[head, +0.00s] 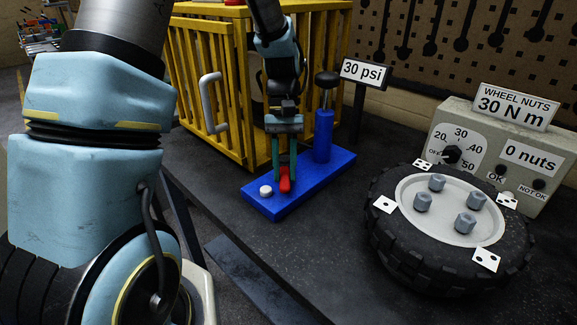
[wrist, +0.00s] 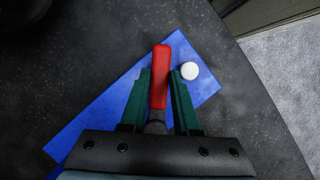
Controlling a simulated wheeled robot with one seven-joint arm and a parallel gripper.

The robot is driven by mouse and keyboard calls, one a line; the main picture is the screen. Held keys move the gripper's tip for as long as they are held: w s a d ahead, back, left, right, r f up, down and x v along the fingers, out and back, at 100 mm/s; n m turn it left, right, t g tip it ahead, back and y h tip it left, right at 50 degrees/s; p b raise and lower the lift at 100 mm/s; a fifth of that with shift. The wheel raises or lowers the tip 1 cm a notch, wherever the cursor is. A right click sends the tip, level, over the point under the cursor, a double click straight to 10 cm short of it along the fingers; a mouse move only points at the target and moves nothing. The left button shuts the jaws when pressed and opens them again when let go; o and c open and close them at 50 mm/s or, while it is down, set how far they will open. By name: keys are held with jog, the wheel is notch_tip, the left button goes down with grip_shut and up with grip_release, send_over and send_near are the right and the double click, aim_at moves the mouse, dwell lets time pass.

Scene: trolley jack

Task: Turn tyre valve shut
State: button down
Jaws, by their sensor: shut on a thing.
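The valve's red lever (head: 285,180) stands on a blue base plate (head: 325,172) on the dark bench. In the wrist view the red lever (wrist: 161,76) lies between the two green fingers and points away from the wrist, tilted slightly right. My gripper (head: 285,172) is over the plate with its fingers down around the lever. It also shows in the wrist view (wrist: 160,92), shut on the lever. A white round knob (head: 266,190) sits on the plate beside the lever. A blue cylinder with a black knob (head: 324,130) stands at the plate's far end. The valve's body is mostly hidden.
A yellow cage (head: 215,90) with a grey handle stands behind the plate. A sign (head: 365,73) reads 30 psi. A tyre with several nuts (head: 445,230) lies at right before a grey gauge box (head: 500,150). Bare bench lies between plate and tyre.

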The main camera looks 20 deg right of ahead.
aim_at(284, 167)
jog(key=shift+a, duration=0.1)
dwell(0.4)
jog(key=c, duration=0.6)
grip_release()
jog(key=shift+c, duration=0.2)
jog(key=b+v, duration=0.2)
jog(key=v, duration=0.5)
jog(key=shift+w+r, duration=0.1)
jog(key=shift+r, duration=0.15)
